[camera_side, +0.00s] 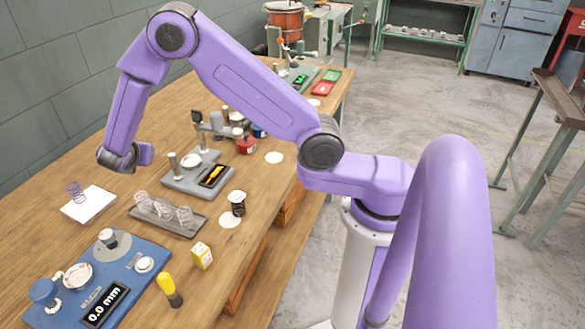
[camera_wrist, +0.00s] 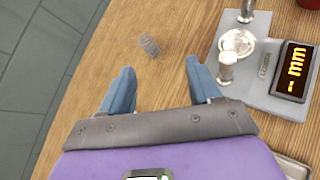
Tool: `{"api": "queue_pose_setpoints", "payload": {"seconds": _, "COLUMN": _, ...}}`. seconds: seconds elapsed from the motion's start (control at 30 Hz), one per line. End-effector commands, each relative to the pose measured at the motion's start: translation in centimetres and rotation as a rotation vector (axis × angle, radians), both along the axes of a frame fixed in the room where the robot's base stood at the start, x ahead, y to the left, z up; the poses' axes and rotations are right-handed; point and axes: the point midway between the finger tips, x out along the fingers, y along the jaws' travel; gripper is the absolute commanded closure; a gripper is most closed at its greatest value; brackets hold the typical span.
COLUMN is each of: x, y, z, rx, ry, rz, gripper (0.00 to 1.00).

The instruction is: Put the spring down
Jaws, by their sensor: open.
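A small grey coil spring (camera_wrist: 150,45) lies on the bare wood in the wrist view. It is ahead of my gripper (camera_wrist: 159,68), beyond the gap between the two blue fingers. My gripper is open and nothing shows between its fingers. In the side view my wrist is over the far left of the bench, and the fingers and that spring cannot be made out there. A purple spring (camera_side: 76,190) stands on a white pad (camera_side: 91,207) at the left of the bench.
A grey gauge (camera_wrist: 258,75) with a yellow display is right of my fingers. A tray (camera_side: 143,219) of clear coils, a blue measuring station (camera_side: 130,258), a yellow box (camera_side: 202,255) and a yellow-handled tool (camera_side: 168,289) are nearer. Wood around the spring is clear; the bench edge is left.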

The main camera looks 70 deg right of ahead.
Motion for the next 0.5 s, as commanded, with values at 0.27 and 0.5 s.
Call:
{"api": "queue_pose_setpoints", "payload": {"seconds": 0.27, "x": -7.6, "y": 1.1, "z": 3.4, "rx": 0.273, "ry": -0.037, "rz": -0.173, "gripper": 0.37}}
{"api": "queue_pose_setpoints", "payload": {"seconds": 0.5, "x": -15.7, "y": 1.6, "z": 5.0, "rx": 0.509, "ry": -0.02, "rz": -0.324, "gripper": 0.37}}
